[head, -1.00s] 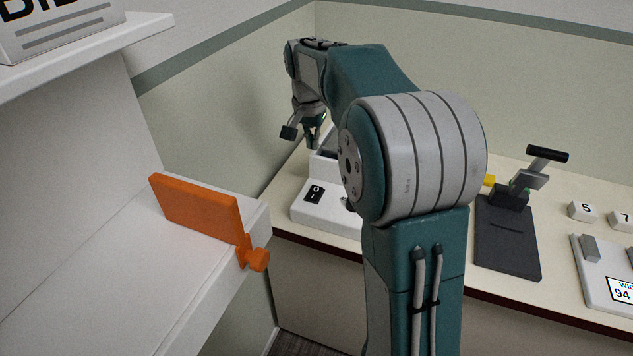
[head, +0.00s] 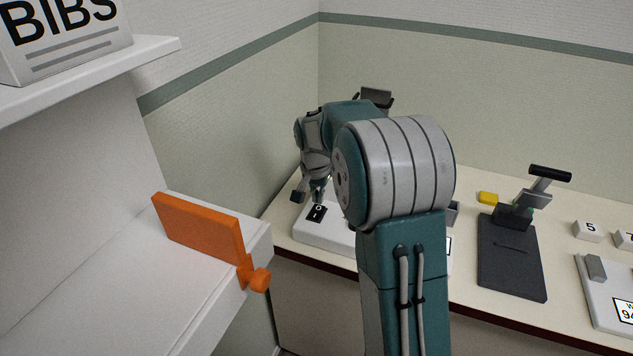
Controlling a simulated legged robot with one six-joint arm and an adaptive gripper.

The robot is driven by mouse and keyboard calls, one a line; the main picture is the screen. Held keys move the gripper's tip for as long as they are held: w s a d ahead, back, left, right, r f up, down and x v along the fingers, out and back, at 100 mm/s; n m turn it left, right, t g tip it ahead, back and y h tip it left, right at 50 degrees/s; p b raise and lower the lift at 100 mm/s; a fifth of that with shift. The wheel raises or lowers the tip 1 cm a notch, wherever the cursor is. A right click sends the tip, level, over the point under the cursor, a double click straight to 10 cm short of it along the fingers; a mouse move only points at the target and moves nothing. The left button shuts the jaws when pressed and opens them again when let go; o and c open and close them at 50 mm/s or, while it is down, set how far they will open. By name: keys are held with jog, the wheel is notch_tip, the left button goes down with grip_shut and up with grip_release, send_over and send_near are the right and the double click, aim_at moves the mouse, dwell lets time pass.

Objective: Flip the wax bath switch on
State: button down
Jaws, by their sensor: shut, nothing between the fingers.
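The wax bath (head: 322,237) is a white box on the counter in the corner, partly hidden behind my arm. Its black rocker switch (head: 316,214) is on the top face near the left front, with white markings. My gripper (head: 318,199) points down just above the switch's far edge. It is shut and holds nothing. I cannot tell whether the fingertips touch the switch. The rest of the wax bath is hidden by my arm.
An orange panel with a knob (head: 205,230) sits on the white shelf at left.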

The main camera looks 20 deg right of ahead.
aim_at(317, 212)
jog(key=shift+w+d+f, duration=0.1)
jog(key=shift+d+f, duration=0.05)
jog(key=shift+f, duration=1)
jog(key=shift+f, duration=0.25)
jog(key=shift+s+a+r, duration=0.25)
jog(key=shift+s+a, duration=0.3)
